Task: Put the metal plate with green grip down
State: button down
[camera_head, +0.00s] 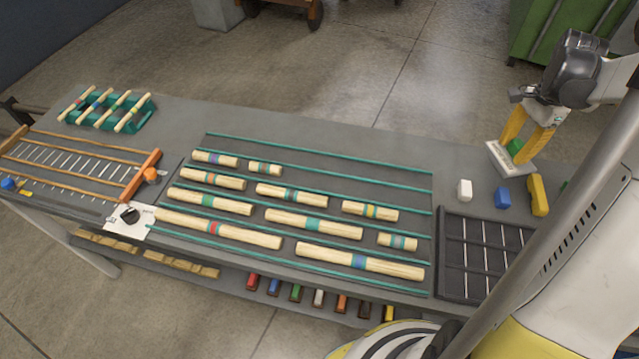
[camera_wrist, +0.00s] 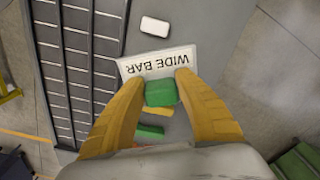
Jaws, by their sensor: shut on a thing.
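The metal plate (camera_head: 496,157) with its green grip (camera_head: 515,146) is at the far right edge of the table in the head view. In the wrist view the plate (camera_wrist: 130,68) shows the words "WIDE BAR", and the green grip (camera_wrist: 161,93) stands between the fingers. My gripper (camera_head: 527,142) is shut on the green grip, with a yellow finger on either side; it also shows in the wrist view (camera_wrist: 160,85).
A white block (camera_head: 465,190), a blue block (camera_head: 503,198) and a yellow block (camera_head: 539,195) stand near the plate. A dark slotted tray (camera_head: 452,281) lies in front of them. Several banded wood rods lie between teal rails (camera_head: 317,156) to the left.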

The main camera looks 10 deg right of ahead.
jog(key=s+d+m, duration=0.5)
jog(key=s+d, duration=0.1)
jog(key=d, duration=0.3)
jog(key=b, duration=0.4)
send_near(482, 199)
jog(key=shift+f+b, duration=1)
jog(key=shift+f, duration=0.4)
jog(key=shift+f, duration=0.1)
jog(key=c, duration=1)
grip_release()
jog(key=shift+o, duration=0.2)
